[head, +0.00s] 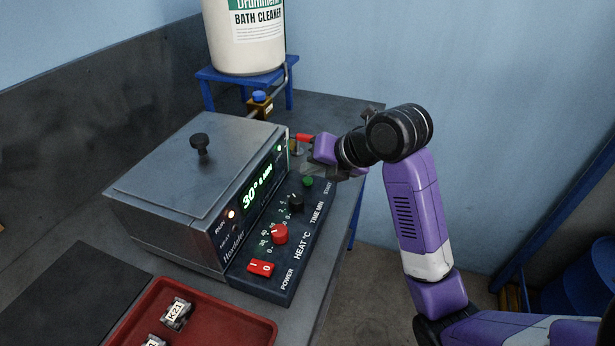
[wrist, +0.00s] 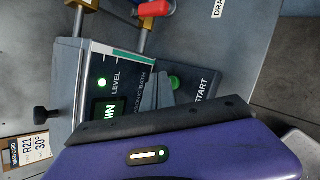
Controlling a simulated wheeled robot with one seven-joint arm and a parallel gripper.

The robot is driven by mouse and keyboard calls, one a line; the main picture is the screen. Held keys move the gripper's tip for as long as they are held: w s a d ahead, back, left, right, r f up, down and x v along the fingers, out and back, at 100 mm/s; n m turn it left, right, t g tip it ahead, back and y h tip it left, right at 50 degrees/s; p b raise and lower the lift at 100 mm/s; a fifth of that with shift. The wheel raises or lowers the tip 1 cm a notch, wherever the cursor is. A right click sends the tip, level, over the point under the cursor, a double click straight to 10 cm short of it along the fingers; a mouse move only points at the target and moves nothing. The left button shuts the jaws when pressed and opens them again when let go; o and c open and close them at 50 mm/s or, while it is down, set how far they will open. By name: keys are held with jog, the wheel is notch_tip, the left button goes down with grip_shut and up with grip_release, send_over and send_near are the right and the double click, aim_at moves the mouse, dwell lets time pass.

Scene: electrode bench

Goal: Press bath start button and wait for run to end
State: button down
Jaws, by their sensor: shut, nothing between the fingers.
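The bath (head: 190,170) is a grey metal box with a lidded top and a dark front panel. Its green start button (head: 308,182) is at the far end of the sloped panel, beside the word START. It also shows in the wrist view (wrist: 175,83), partly behind the fingers. My gripper (head: 312,170) is shut and empty, with its fingertips just by the button; I cannot tell whether they touch it. The display (head: 257,186) is lit green and seems to read 30° and 6 MIN. The level lamp (wrist: 102,83) is green.
A red power switch (head: 261,268), a red heat knob (head: 280,234) and a black time knob (head: 296,202) sit along the panel. A red tray (head: 245,330) with tagged parts is in front. A bath cleaner drum (head: 245,45) stands on a blue stand behind.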

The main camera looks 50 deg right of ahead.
aim_at(311, 182)
jog(key=shift+r, duration=0.25)
jog(key=shift+r+p, duration=1.7)
jog(key=shift+r, duration=0.8)
